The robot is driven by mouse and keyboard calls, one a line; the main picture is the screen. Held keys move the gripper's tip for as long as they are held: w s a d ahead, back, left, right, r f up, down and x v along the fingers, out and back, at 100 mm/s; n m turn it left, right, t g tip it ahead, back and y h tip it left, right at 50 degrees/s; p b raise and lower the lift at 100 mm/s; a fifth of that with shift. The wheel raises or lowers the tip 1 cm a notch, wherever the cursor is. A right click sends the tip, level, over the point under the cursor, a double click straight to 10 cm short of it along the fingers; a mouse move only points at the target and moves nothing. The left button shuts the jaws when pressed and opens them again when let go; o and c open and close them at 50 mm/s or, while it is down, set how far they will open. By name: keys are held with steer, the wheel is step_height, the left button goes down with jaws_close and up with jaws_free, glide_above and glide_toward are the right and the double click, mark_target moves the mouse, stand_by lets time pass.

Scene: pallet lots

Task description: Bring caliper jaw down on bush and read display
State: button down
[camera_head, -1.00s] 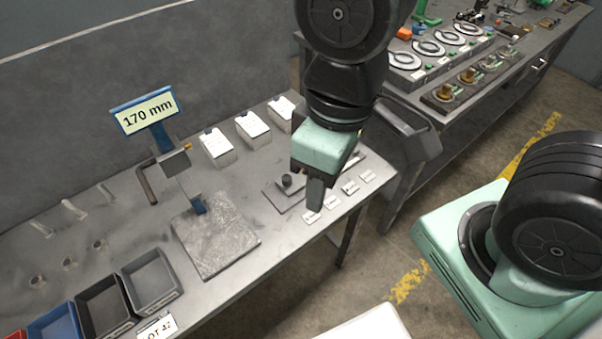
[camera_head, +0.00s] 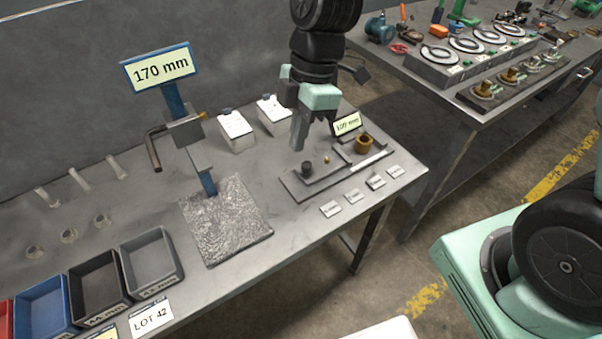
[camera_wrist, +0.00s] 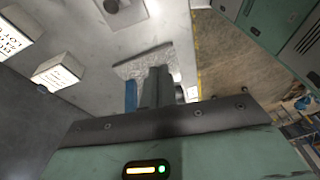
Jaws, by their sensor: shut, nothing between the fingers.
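A small fixture with a flat dark base (camera_head: 300,185) lies on the bench at the right end. A brass ring, which looks like the bush (camera_head: 363,143), sits at its far right. A black knob (camera_head: 307,168) and a small brass pin (camera_head: 327,158) stand left of it. A small display (camera_head: 347,125) behind reads about 109 mm. A taller gauge with a blue post carries a large display (camera_head: 160,69) reading 170 mm. I cannot tell which device is the caliper. My gripper (camera_head: 299,146) is shut and empty, pointing down above the bench, left of the bush. Its fingers (camera_wrist: 157,86) also show in the wrist view.
A rough grey slab (camera_head: 226,222) lies below the tall gauge. White labelled boxes (camera_head: 236,131) stand behind, close to my gripper. Several paper tags (camera_head: 352,196) line the front edge. Bins (camera_head: 150,262) stand front left. A second bench (camera_head: 440,90) is at the right.

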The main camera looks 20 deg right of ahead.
steer(key=w+d+f+n+b, duration=0.1)
steer(key=w+f+n, duration=0.2)
steer(key=w+f, duration=0.2)
glide_above(301, 181)
steer(key=s+a, duration=0.2)
steer(key=a, duration=0.2)
steer(key=shift+y, duration=0.3)
steer(key=f, duration=0.8)
steer(key=shift+w+d+f+p, duration=0.15)
steer(key=shift+d+f+p, duration=0.1)
steer(key=shift+p, duration=0.1)
steer(key=shift+w+d+f+p, duration=0.1)
steer(key=shift+w+d+p, duration=0.15)
steer(key=shift+d, duration=0.25)
steer(key=shift+w+d+p, duration=0.2)
steer(key=shift+w+d, duration=0.05)
steer(key=shift+d, duration=0.25)
steer(key=shift+w+d+f, duration=0.1)
steer(key=shift+w+d, duration=0.3)
steer(key=shift+d, duration=0.35)
